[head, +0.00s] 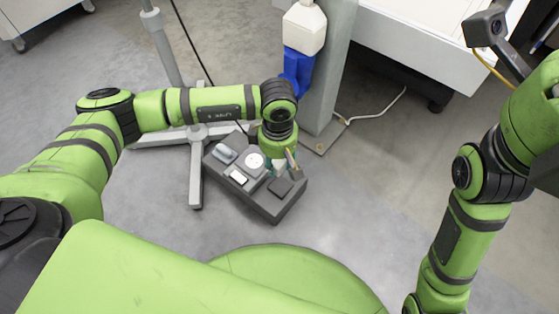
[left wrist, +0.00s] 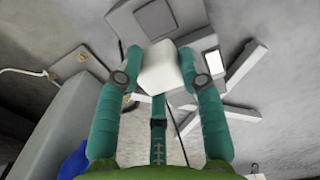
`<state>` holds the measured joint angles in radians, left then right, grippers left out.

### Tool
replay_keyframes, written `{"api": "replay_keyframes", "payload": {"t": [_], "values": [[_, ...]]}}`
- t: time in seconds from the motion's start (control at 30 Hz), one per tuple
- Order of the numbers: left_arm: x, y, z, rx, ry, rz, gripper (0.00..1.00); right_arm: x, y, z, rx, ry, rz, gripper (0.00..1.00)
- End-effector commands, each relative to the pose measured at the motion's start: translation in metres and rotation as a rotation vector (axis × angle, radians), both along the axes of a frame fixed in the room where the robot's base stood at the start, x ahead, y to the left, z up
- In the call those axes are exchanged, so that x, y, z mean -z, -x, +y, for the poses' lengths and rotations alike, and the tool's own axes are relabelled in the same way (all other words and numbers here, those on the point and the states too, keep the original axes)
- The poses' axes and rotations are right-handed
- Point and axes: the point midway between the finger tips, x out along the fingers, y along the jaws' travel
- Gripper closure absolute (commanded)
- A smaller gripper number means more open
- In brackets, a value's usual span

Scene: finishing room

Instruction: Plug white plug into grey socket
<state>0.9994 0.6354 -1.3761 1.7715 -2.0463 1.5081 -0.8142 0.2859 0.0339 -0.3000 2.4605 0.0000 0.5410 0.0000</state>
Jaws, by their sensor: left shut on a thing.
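My left gripper (head: 278,167) is low over the right part of a dark grey box (head: 272,212) in the head view. In the left wrist view its teal fingers (left wrist: 160,76) are shut on the white plug (left wrist: 160,66), a pale block. The fingers mostly hide the plug in the head view. I cannot tell which is the grey socket, or whether the plug touches the box. My right gripper is out of view.
A grey stand with spreading legs (head: 196,180) is just left of the box. A white cable (head: 385,108) lies on the floor. The floor right of the box is clear.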

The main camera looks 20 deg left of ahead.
Motion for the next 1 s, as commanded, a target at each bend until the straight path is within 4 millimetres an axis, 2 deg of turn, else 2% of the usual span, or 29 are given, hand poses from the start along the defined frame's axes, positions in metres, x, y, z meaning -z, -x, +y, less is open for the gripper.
{"api": "replay_keyframes", "payload": {"t": [0.33,1.0], "values": [[0.001,-0.002,0.003,-0.001,-0.001,0.000,1.00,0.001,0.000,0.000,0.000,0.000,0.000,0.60],[0.005,-0.021,0.045,-0.002,0.000,0.000,1.00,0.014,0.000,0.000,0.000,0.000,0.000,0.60]]}}
